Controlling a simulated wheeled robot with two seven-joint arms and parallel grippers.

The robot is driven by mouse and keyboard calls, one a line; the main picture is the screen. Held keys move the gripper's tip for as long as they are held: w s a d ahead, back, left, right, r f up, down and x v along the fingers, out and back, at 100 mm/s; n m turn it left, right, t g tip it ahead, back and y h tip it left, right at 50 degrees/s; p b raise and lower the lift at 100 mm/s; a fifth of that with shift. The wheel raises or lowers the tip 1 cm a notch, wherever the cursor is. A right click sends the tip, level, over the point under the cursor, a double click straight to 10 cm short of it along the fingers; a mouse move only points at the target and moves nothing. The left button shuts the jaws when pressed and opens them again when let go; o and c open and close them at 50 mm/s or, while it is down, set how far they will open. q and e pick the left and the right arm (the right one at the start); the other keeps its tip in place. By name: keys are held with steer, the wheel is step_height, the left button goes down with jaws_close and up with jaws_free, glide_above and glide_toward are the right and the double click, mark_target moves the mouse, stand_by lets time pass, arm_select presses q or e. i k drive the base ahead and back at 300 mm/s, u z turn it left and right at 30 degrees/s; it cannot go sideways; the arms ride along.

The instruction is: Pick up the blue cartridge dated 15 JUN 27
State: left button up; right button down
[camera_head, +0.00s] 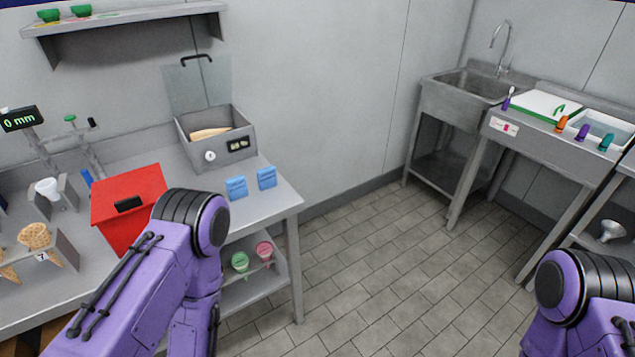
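Two light blue blocks stand side by side near the right end of the steel table (258,207). They look like the blue cartridges: a left one (236,188) and a right one (267,178). Any date on them is too small to read, so I cannot tell which is dated 15 JUN 27. My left arm comes in at the lower left, with its elbow in front of the table. My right arm shows at the lower right corner. Both grippers are outside the picture.
A red box (124,190) stands left of the blue blocks. An open grey metal box (212,138) stands behind them. Cones sit in a numbered holder (68,250) at the left. Green and pink cups are on the lower shelf. A sink (468,88) stands far right; the floor between is clear.

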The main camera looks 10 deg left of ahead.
mark_target(237, 188)
steer(key=z, duration=0.8)
steer(key=i, duration=1.45)
steer(key=u, duration=2.25)
